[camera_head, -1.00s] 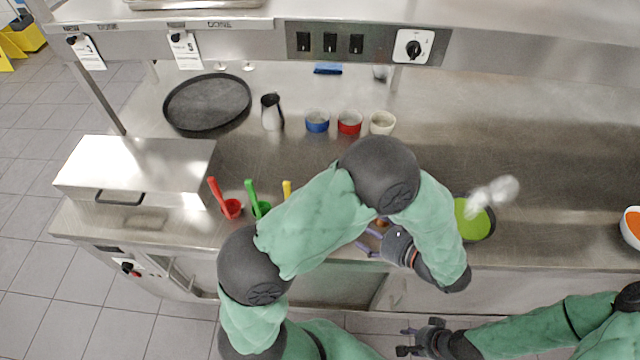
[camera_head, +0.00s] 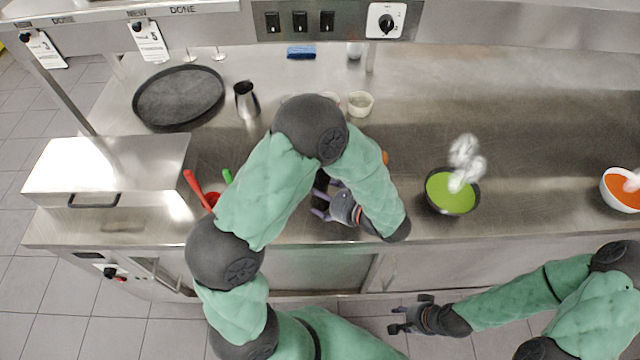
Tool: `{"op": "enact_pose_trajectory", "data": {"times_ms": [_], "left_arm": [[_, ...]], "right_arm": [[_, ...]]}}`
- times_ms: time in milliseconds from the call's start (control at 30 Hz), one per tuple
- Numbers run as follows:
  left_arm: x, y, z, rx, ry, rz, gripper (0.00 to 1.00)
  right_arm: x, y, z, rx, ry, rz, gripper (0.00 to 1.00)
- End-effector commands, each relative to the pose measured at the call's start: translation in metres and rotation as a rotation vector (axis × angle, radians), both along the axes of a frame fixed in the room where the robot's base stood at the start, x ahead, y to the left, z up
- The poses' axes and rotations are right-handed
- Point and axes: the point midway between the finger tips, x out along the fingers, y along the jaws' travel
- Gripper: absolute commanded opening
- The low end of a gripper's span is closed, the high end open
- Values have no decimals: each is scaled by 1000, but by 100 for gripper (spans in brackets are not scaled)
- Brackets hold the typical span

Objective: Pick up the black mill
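A dark object (camera_head: 321,182), possibly the black mill, shows right beside the fingertips. It is mostly hidden by my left arm, and I cannot tell whether the fingers touch it. No other black mill is clearly visible. My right gripper (camera_head: 394,319) is open and empty, low in front of the counter, over the floor.
A pan of green food (camera_head: 450,192) and a white bowl of orange food (camera_head: 622,190) stand to the right. A steel box (camera_head: 110,165), red ladle (camera_head: 196,185), black round tray (camera_head: 178,96) and metal jug (camera_head: 246,100) are left. The back-right counter is clear.

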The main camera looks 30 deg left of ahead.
Motion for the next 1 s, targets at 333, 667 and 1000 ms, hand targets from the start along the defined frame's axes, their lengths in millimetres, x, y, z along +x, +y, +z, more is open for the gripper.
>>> {"op": "enact_pose_trajectory", "data": {"times_ms": [333, 667, 1000], "left_arm": [[0, 2, -1, 0, 0, -1, 67], [0, 2, -1, 0, 0, -1, 7], [1, 2, 10, 0, -2, 0, 7]], "right_arm": [[0, 0, 0, 0, 0, 0, 40], [0, 0, 0, 0, 0, 0, 40], [0, 0, 4, 0, 0, 0, 40]]}}
